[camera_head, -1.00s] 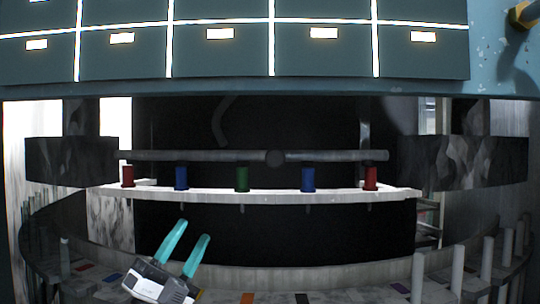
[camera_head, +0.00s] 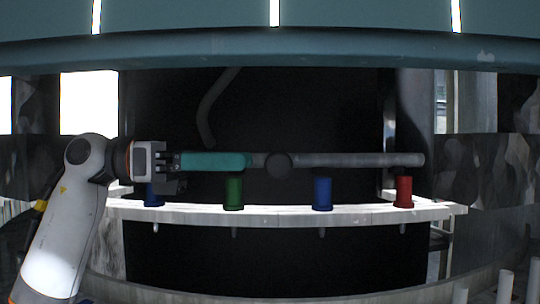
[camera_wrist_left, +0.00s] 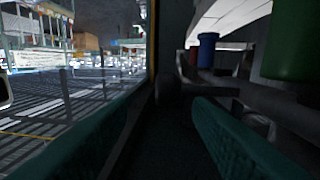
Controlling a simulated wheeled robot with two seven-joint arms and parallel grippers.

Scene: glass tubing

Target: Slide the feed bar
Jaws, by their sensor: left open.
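The feed bar (camera_head: 350,160) is a grey horizontal rod with a dark round knob (camera_head: 277,165) near its middle, above a pale curved shelf. My left gripper (camera_head: 238,161) points right along the bar, its teal fingers level with it and their tips just left of the knob. The fingers hide the bar's left part. In the left wrist view the fingers (camera_wrist_left: 165,125) stand apart and the grey bar (camera_wrist_left: 240,98) shows beyond the right one. I cannot tell whether a finger touches the bar. My right gripper is out of view.
Below the bar, green (camera_head: 233,193), blue (camera_head: 322,194) and red (camera_head: 403,192) spools stand on the pale shelf (camera_head: 270,218). Another blue spool (camera_head: 152,195) is partly behind my wrist. A teal cabinet (camera_head: 180,50) overhangs above. Upright pegs (camera_head: 505,285) stand at lower right.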

